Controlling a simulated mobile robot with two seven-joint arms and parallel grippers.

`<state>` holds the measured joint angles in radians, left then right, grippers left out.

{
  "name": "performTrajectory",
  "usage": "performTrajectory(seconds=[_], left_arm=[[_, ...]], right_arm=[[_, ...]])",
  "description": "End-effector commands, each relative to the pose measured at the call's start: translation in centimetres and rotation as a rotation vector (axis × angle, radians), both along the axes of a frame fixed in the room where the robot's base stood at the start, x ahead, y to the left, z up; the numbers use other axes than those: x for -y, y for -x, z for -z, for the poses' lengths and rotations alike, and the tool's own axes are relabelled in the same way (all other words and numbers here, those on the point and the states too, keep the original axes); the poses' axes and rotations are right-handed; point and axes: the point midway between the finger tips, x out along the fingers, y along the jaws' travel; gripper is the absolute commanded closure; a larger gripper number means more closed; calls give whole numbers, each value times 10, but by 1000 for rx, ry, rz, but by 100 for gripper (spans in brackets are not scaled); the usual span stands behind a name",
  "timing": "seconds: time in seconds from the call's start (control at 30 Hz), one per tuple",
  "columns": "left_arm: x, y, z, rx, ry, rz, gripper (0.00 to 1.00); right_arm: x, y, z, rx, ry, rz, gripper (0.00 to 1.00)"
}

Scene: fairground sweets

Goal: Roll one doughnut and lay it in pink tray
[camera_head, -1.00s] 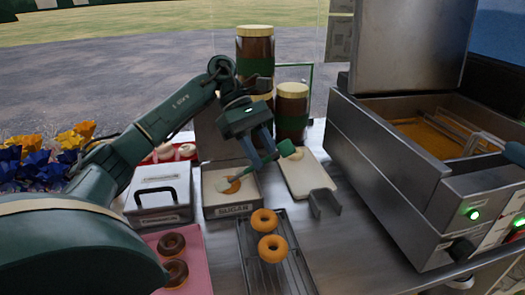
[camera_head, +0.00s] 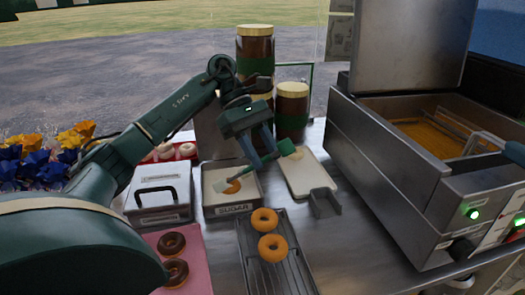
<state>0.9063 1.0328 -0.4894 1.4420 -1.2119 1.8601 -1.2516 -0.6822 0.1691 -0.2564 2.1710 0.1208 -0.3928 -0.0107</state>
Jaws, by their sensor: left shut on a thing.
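The pink tray (camera_head: 200,273) at the front left holds two chocolate-topped doughnuts (camera_head: 171,243), partly behind my left arm. Two plain doughnuts (camera_head: 265,220) rest on a wire rack (camera_head: 287,277). My right gripper is out of view.
A lidded metal box (camera_head: 154,181) stands left of the sugar. A cream board (camera_head: 307,174) and a grey bracket (camera_head: 325,203) lie to its right. Brown jars (camera_head: 292,113) stand behind. The fryer (camera_head: 390,180) fills the right side. Bare counter lies between rack and fryer.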

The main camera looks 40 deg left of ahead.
Motion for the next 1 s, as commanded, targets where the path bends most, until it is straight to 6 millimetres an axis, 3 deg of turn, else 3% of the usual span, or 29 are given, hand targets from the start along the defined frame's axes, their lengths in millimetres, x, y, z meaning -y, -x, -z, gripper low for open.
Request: performTrajectory(seconds=[0.3,0.8,1.0], left_arm=[[0,0,-4,1,0,0,67],[0,0,-69,1,0,0,67],[0,0,-70,-1,0,1,67]], right_arm=[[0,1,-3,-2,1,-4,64],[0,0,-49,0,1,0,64],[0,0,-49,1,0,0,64]])
